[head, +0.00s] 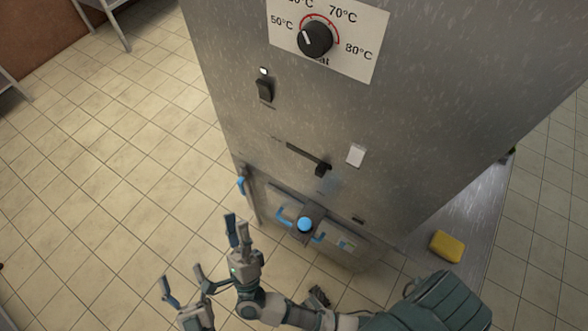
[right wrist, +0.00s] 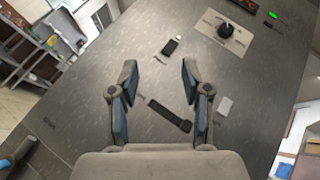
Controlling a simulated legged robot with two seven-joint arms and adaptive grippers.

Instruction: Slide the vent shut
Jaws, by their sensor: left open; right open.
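The steel cabinet front (head: 390,120) carries a dark slanted bar (head: 305,155) with a black knob (head: 322,170) at its lower right end; it looks like the vent slider. The bar also shows in the right wrist view (right wrist: 165,111), beyond and below my fingertips. My right gripper (head: 236,225) is open and empty, below and left of the slider in the head view. It also shows in the right wrist view (right wrist: 158,72), with its fingers apart and the cabinet behind. My left gripper (head: 181,277) is open and empty, lower left. No finger visibly touches the slider.
A temperature dial (head: 315,39) and black switch (head: 265,90) sit above the slider, a white label (head: 356,155) beside it. A blue-knobbed fitting (head: 305,224) juts out below. A yellow sponge (head: 447,246) lies at right. The tiled floor (head: 110,170) is open at left.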

